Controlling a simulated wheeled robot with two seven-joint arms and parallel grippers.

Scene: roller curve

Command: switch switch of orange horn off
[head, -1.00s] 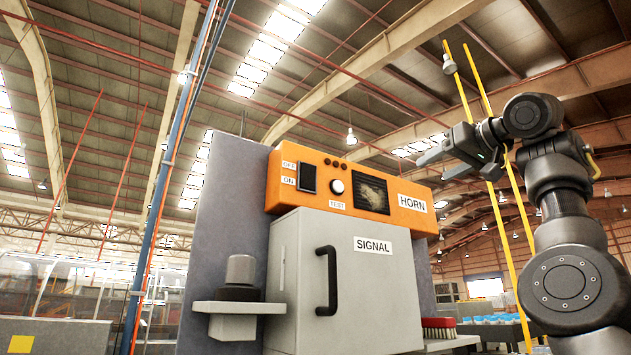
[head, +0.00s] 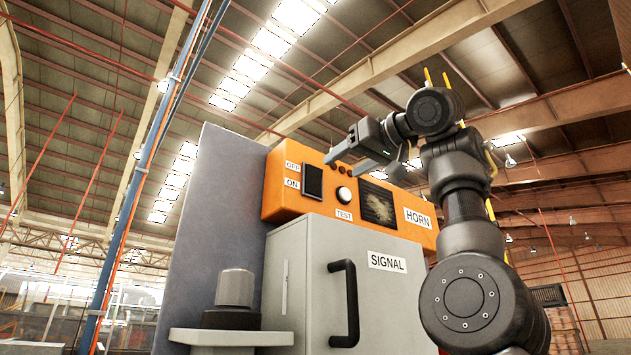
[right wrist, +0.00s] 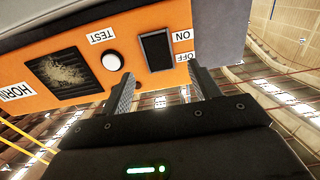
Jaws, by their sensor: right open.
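The orange horn panel (head: 285,205) sits above a grey cabinet in the head view. Its black rocker switch (head: 312,180) is at the panel's left, beside the OFF label above and the ON label below. Which way the rocker is tipped I cannot tell. My right gripper (head: 340,160) is open and empty, in front of the panel's upper edge, right of and above the switch. In the right wrist view the panel appears upside down, and the switch (right wrist: 156,52) lies beyond and between the open fingers (right wrist: 163,88), apart from them. My left gripper is out of view.
A white TEST button (head: 344,194) is right of the switch, then a dark grille (head: 378,205). Below is the SIGNAL cabinet (head: 310,265) with a black handle (head: 346,300). A grey shelf (head: 225,337) juts out at left with a capped cylinder (head: 235,288).

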